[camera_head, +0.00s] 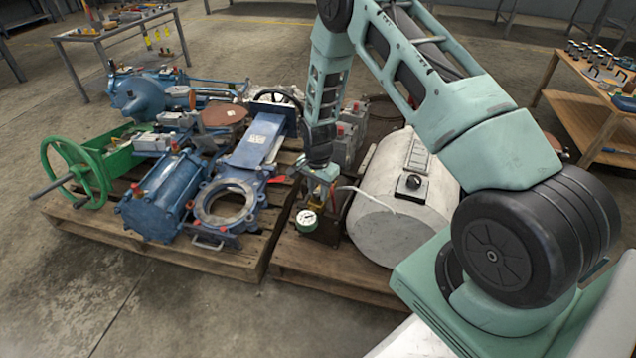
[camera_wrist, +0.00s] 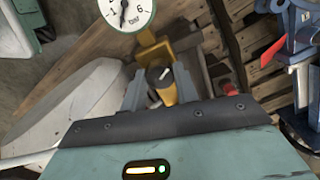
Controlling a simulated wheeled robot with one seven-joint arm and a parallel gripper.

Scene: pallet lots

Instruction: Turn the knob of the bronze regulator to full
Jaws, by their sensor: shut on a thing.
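The bronze regulator (camera_wrist: 155,51) stands in the upper middle of the wrist view, with a round white dial gauge (camera_wrist: 128,12) beyond it. Its knob (camera_wrist: 161,77) has a dark top with a pale pointer mark. My gripper (camera_wrist: 160,88) is shut on the knob, with one grey finger on each side. In the head view my gripper (camera_head: 322,178) points down at the front of the right pallet, just above the gauge (camera_head: 307,219). There the arm and gripper hide most of the regulator and the knob.
A white tank (camera_head: 385,215) lies close right of my gripper. On the left pallet (camera_head: 215,260) are a blue gate valve (camera_head: 257,140), a blue cylinder (camera_head: 163,197) and a green handwheel (camera_head: 75,170). A red lever (camera_wrist: 267,52) is nearby. Open floor lies in front.

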